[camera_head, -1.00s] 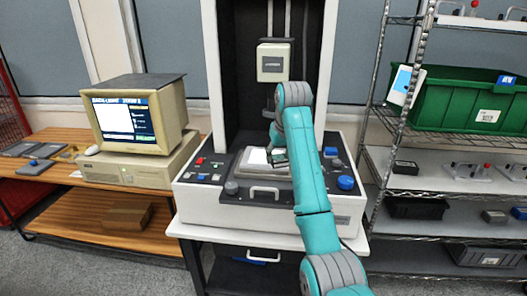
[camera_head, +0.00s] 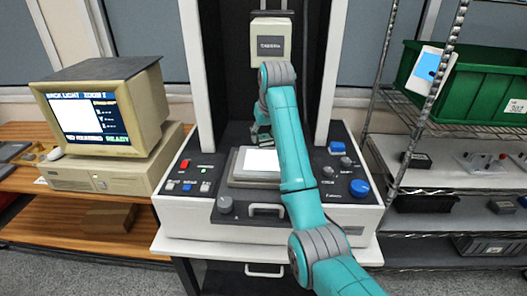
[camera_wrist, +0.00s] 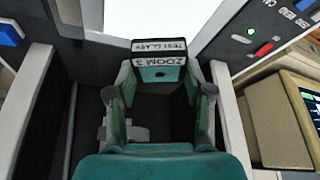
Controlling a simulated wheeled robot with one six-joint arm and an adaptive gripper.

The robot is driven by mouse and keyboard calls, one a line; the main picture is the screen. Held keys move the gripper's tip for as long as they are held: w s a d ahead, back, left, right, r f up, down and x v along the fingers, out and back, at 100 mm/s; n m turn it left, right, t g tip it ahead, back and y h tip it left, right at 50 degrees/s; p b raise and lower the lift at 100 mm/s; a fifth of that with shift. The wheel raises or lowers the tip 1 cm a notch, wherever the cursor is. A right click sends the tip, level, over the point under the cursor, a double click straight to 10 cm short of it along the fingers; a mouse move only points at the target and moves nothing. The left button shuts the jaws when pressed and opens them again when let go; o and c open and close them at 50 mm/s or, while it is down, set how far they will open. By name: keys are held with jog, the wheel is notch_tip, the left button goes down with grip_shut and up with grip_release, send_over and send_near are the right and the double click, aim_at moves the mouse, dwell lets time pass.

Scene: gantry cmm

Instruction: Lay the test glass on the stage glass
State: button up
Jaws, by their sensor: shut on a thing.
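The test glass (camera_wrist: 159,45) shows in the wrist view by its dark end, marked TEST GLASS and ZOOM 3. My gripper (camera_wrist: 162,84) is shut on this dark end, one finger on each side. In the head view, my gripper (camera_head: 262,137) is at the back edge of the lit stage, partly hidden by my arm. The stage glass (camera_head: 262,160) glows white in its grey frame on the machine's bed. Its white glow also fills the top of the wrist view (camera_wrist: 150,14). I cannot tell whether the test glass touches the stage.
The measuring head (camera_head: 271,45) hangs above the stage between two white columns. The control panel has a blue knob (camera_head: 359,187) at right and a red button (camera_head: 185,163) at left. A monitor (camera_head: 95,110) reads NO READING and READY. A wire rack with a green bin (camera_head: 465,90) stands right.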

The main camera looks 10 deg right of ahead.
aim_at(263, 157)
jog(key=shift+f, duration=3.1)
jog(key=o, duration=1.3)
jog(key=shift+f, duration=0.1)
